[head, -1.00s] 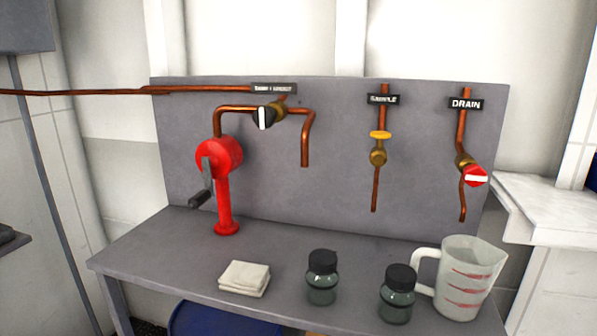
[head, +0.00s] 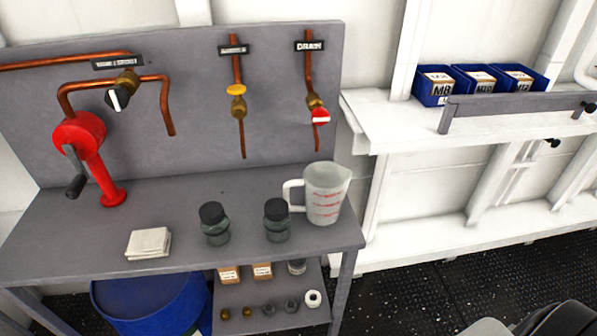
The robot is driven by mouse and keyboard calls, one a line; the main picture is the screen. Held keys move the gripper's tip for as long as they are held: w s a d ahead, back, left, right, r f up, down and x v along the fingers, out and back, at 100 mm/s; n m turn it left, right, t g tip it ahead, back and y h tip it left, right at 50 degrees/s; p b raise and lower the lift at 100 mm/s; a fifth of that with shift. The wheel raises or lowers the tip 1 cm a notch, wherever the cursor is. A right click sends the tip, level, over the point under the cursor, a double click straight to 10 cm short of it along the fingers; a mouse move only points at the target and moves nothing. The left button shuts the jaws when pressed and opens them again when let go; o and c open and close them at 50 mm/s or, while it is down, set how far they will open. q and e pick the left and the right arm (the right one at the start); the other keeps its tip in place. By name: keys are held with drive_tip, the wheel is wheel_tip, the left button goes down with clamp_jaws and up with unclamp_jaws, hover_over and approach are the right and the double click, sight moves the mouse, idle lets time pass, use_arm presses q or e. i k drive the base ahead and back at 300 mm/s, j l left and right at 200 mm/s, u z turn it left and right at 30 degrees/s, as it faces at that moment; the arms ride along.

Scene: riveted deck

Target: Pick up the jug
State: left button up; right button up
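The jug (head: 326,196) is a translucent whitish measuring jug with red markings. It stands upright at the right end of the grey bench (head: 180,193), its handle pointing left and its spout right. A dark-capped bottle (head: 277,221) stands just left of it, close to the handle. No gripper is seen at the jug. Neither gripper can be made out in the head view.
A red hand pump (head: 84,140) and copper pipes rise behind. A white shelf (head: 385,119) with blue bins (head: 436,86) is at the right. A blue drum (head: 150,300) stands below.

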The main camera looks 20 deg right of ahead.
sight(326, 184)
drive_tip(key=k+l, duration=0.2)
drive_tip(key=k, duration=0.25)
drive_tip(key=k+l, duration=0.15)
drive_tip(key=k, duration=0.25)
drive_tip(key=k+l, duration=0.2)
drive_tip(key=k, duration=0.25)
